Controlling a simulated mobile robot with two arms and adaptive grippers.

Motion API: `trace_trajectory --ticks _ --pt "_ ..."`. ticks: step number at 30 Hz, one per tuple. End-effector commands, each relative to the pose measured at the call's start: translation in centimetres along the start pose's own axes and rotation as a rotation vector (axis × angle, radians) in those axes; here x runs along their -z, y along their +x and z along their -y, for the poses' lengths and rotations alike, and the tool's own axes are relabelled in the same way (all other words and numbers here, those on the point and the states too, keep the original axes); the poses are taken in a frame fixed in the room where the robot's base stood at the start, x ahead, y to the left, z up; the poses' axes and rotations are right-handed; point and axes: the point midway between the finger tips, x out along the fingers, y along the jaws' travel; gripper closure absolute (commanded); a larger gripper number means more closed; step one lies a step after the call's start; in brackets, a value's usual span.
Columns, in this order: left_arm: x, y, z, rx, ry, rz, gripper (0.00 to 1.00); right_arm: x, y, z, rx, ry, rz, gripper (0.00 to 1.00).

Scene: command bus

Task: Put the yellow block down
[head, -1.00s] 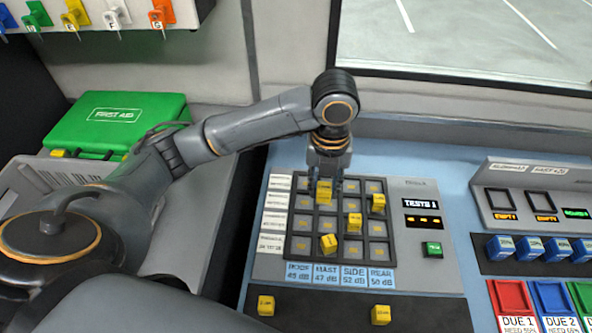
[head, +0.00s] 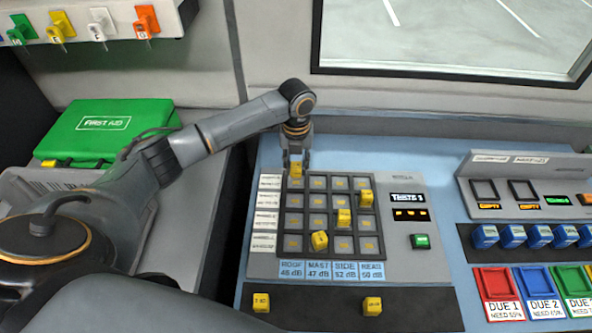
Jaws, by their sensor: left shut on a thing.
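My left gripper (head: 296,160) points down and is shut on a yellow block (head: 296,170). The block shows at the upper left corner of the dark grid panel (head: 331,258), by the top cell of the leftmost column. It looks held a little above or behind that cell; the exact gap is hard to tell. Three other yellow blocks sit in the grid: one at upper right (head: 366,198), one near the middle (head: 344,217) and one lower left (head: 320,240). My right gripper is out of view.
Two yellow blocks (head: 261,302) (head: 372,306) rest on the dark front strip (head: 318,307). A green button (head: 420,241) and a small display (head: 410,214) are right of the grid. Blue blocks (head: 512,236) and coloured trays (head: 497,281) stand further right. A green first aid case (head: 108,130) lies at left.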

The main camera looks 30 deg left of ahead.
Motion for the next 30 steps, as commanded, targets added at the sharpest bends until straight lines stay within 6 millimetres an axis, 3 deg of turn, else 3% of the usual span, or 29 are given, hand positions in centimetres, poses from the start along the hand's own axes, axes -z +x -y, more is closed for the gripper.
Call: trace_trajectory --ticks 6,17,18,21,30 --pt "0.1 2.9 0.0 -0.001 0.000 -0.001 1.00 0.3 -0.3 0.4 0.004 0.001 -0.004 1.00" --pt "0.1 3.4 0.0 -0.001 -0.001 -0.001 1.00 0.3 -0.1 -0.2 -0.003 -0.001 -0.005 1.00" --pt "0.1 3.3 0.0 -0.001 -0.001 -0.001 0.67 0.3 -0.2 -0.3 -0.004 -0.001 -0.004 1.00" --pt "0.1 3.3 0.0 -0.001 -0.001 -0.001 0.50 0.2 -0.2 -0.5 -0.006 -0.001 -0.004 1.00" --pt "0.1 3.1 0.0 -0.001 0.000 0.000 0.50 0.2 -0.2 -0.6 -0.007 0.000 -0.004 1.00"
